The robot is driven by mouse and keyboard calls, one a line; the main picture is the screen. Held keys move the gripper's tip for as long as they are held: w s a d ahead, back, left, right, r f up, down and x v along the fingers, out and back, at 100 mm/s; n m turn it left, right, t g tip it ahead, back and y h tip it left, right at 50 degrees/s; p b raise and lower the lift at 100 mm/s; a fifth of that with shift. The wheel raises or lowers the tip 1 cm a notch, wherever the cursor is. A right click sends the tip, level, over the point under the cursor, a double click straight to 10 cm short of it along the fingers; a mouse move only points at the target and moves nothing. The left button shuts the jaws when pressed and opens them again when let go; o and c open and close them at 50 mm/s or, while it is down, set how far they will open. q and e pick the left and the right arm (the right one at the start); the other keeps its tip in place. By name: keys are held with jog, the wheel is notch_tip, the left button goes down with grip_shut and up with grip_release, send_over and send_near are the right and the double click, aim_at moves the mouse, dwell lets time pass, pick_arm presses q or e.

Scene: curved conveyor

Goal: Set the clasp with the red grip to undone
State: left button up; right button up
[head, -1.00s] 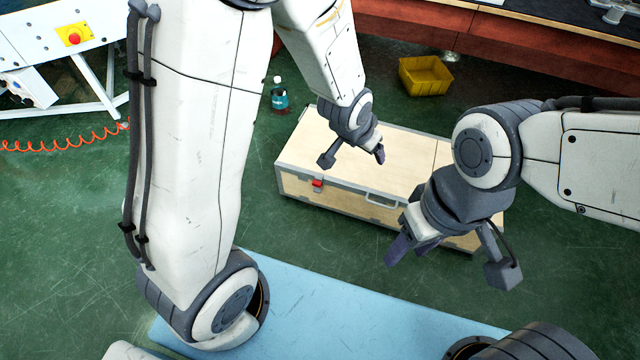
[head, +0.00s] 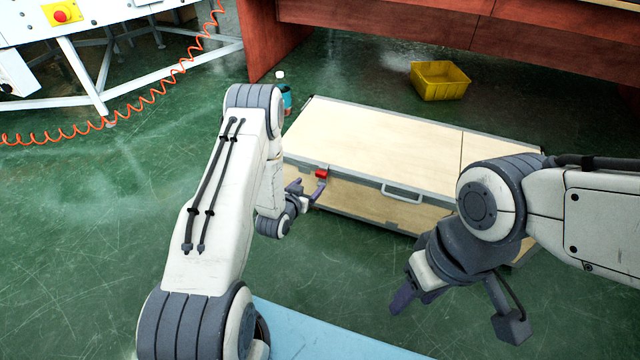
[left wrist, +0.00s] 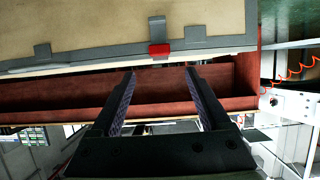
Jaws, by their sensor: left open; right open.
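The clasp's red grip (head: 322,173) is on the front face of a wooden case (head: 380,140) with grey metal edging, just under the lid edge toward its left end. In the left wrist view the red grip (left wrist: 159,50) lies straight ahead of the fingertips, centred between them, on a grey metal part. My left gripper (head: 308,189) is open and empty in front of the clasp; its open fingers (left wrist: 159,72) show a gap before the grip. My right gripper (head: 416,299) is open and empty, in front of the case's right part and away from the clasp.
A grey handle (head: 402,194) is on the case front, right of the clasp. A bottle (head: 285,95) stands behind the case's left corner. A yellow bin (head: 440,80) is behind it. Green floor (head: 120,250) is clear at left. An orange coiled hose (head: 150,100) hangs at upper left.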

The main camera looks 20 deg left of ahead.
aim_at(320, 174)
pick_arm(q)
jog(key=b+x, duration=0.4)
jog(key=x, duration=0.5)
jog(key=shift+w+f+b, duration=0.15)
jog(key=shift+b, duration=0.2)
jog(key=shift+w+d, duration=0.1)
jog(key=shift+w, duration=0.3)
jog(key=shift+c, duration=0.3)
grip_shut()
jog(key=shift+f, duration=0.1)
